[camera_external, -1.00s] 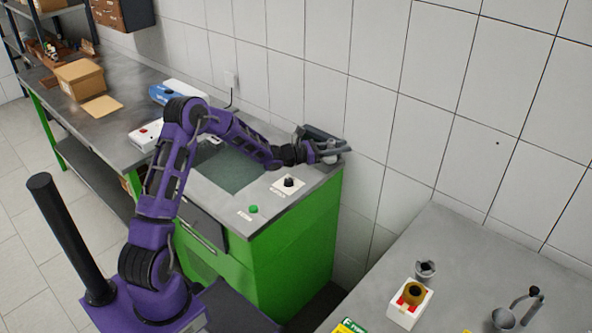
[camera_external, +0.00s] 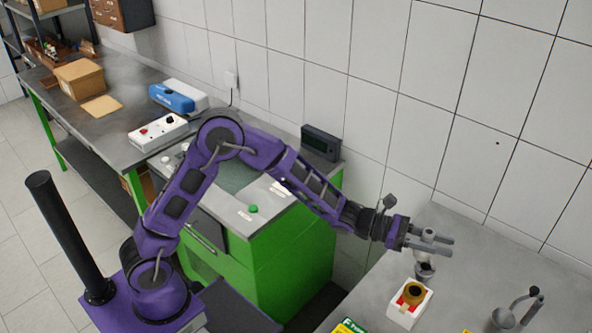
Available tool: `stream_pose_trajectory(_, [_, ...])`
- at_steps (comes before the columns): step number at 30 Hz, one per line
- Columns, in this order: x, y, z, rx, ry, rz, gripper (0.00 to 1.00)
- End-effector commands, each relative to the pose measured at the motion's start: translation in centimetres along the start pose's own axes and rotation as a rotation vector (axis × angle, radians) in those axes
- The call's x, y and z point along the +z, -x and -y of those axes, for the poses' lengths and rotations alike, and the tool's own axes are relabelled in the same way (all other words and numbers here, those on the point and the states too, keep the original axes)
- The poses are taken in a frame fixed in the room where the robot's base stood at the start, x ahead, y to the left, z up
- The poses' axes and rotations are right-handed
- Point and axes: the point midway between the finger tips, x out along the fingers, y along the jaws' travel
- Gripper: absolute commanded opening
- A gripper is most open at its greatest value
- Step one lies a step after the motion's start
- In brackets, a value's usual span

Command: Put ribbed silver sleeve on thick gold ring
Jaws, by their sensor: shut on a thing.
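My gripper (camera_external: 430,243) is over the left part of the right-hand bench, its fingers pointing right. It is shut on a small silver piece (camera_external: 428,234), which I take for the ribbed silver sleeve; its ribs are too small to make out. The thick gold ring (camera_external: 413,291) sits on a white block with red parts, below and slightly left of my gripper in the picture. The held piece is apart from the ring. A dark part shows in the ring's middle.
A silver cup-like part (camera_external: 425,270) stands on the grey bench (camera_external: 470,262) behind the ring, partly close under my fingers in the picture. A metal cup with a handled part (camera_external: 515,310) stands at right. A green-yellow box (camera_external: 349,327) is at the front. The bench's back is clear.

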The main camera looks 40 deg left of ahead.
Motion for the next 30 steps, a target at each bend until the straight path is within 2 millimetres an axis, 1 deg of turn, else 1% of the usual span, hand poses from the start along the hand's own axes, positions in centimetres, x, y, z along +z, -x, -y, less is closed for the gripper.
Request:
stream_pose_trajectory(1, [0.2, -0.5, 1.3, -0.019, -0.001, 0.001, 0.00])
stream_pose_trajectory(3, [0.3, -1.0, 2.5, -0.036, 0.000, 0.000, 0.00])
stream_pose_trajectory(5, [0.3, -1.2, 3.2, -0.046, 0.000, -0.001, 0.00])
stream_pose_trajectory(7, [-0.4, -1.4, 3.6, -0.053, 0.002, -0.002, 0.00])
stream_pose_trajectory(12, [-3.7, -1.4, 3.7, -0.053, 0.005, -0.004, 0.00])
stream_pose_trajectory(15, [-5.1, -1.4, 3.7, -0.053, 0.003, -0.002, 0.00])
stream_pose_trajectory(20, [-6.2, -1.4, 3.7, -0.053, 0.001, 0.000, 0.00])
stream_pose_trajectory(27, [-9.4, -1.4, 3.6, -0.052, 0.002, -0.002, 0.00])
stream_pose_trajectory(30, [-9.6, -1.4, 3.6, -0.052, 0.000, 0.001, 0.00])
